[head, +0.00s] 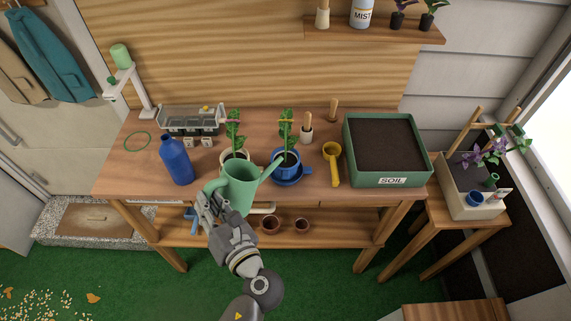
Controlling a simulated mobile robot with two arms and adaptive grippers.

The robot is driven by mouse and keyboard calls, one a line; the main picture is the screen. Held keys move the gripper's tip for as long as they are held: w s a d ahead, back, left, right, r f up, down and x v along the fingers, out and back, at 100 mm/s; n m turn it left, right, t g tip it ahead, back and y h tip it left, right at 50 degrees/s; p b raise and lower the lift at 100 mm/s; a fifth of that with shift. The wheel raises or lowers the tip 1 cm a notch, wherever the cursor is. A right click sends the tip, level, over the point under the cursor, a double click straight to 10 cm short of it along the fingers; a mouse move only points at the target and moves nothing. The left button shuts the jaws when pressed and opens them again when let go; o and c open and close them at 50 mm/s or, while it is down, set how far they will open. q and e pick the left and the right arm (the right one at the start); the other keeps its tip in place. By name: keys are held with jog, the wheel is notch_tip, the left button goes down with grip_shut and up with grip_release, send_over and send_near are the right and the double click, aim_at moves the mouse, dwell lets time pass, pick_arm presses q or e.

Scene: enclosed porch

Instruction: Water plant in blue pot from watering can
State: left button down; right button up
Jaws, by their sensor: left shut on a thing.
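A light green watering can (238,191) is at the front of the wooden potting table (345,194), with its spout pointing right. The spout tip overlaps the rim of the blue pot (279,166) in the picture. The blue pot holds dark soil and a leafy green plant (286,131) and stands in a blue saucer (291,183). My left gripper (211,203) is shut on the watering can at its left side. I cannot tell how far the can is tilted, and no water shows. My right gripper is not in view.
A second plant (234,132) in a pale pot stands behind the can, partly hidden. A blue bottle (176,162) is to the left. A yellow scoop (332,166) and a green soil box (386,150) are to the right. Small brown pots (270,225) sit on the lower shelf.

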pick_arm(q)
jog(key=shift+s+a+f, duration=0.1)
jog(key=shift+f, duration=0.3)
jog(key=shift+f+b, duration=0.1)
jog(key=shift+b, duration=0.2)
jog(key=shift+s+a+f+n+b, duration=0.1)
jog(key=shift+f+n+b, duration=0.4)
jog(key=shift+f+b, duration=0.5)
jog(key=shift+s+a+f+n+b, duration=0.1)
jog(key=shift+f+n+b, duration=0.4)
jog(key=shift+f+b, duration=0.5)
jog(key=shift+r, duration=0.1)
notch_tip(320, 180, down, 6)
jog(key=n+t+b, duration=0.1)
jog(key=n+b, duration=0.2)
jog(key=b, duration=1.7)
jog(key=r+p, duration=0.2)
jog(key=p, duration=0.1)
jog(key=r+p, duration=0.3)
jog(key=shift+w+d, duration=0.15)
jog(key=shift+w, duration=0.05)
